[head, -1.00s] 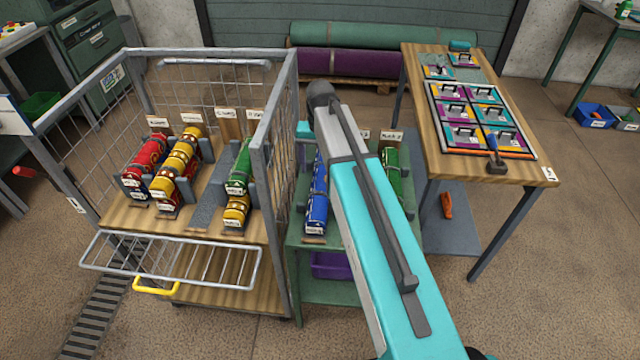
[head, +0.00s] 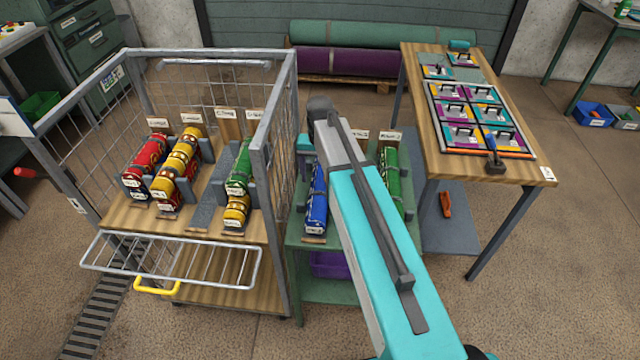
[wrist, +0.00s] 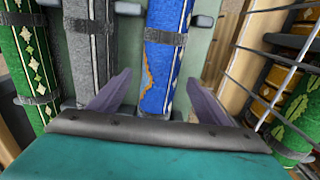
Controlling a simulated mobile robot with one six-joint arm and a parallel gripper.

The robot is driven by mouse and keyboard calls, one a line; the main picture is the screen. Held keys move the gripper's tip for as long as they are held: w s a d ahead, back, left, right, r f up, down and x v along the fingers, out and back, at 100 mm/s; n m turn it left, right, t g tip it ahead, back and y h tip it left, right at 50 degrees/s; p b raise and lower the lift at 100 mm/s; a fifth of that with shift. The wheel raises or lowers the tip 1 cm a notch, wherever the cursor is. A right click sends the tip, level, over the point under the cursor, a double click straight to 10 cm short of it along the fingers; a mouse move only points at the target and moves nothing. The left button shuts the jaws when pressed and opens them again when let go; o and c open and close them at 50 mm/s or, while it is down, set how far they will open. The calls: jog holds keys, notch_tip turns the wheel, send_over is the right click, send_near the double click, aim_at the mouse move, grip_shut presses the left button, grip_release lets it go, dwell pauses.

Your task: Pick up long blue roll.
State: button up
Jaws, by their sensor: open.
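The long blue roll (head: 316,205) with pale patterned edges lies in a cradle on the green stand, just right of the wire cart. My arm hides its far end in the head view. My gripper (wrist: 158,82) is open and empty. Its two purple fingers stand apart, with the blue roll between them in the picture, nearer the right finger. I cannot tell how high they are above the roll.
A grey roll (wrist: 90,60) lies beside the blue one, and a green roll (wrist: 27,60) lies beyond it. The wire cart (head: 270,130) with red, yellow and green rolls stands close on the other side. A wooden table (head: 515,165) stands at right.

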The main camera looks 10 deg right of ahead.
aim_at(320, 177)
jog(key=shift+f+p, duration=0.4)
jog(key=shift+f, duration=1.55)
jog(key=c, duration=1.4)
jog(key=shift+o, duration=0.2)
jog(key=shift+r, duration=0.15)
notch_tip(320, 177, up, 18)
jog(key=b, duration=0.2)
jog(key=shift+b, duration=0.3)
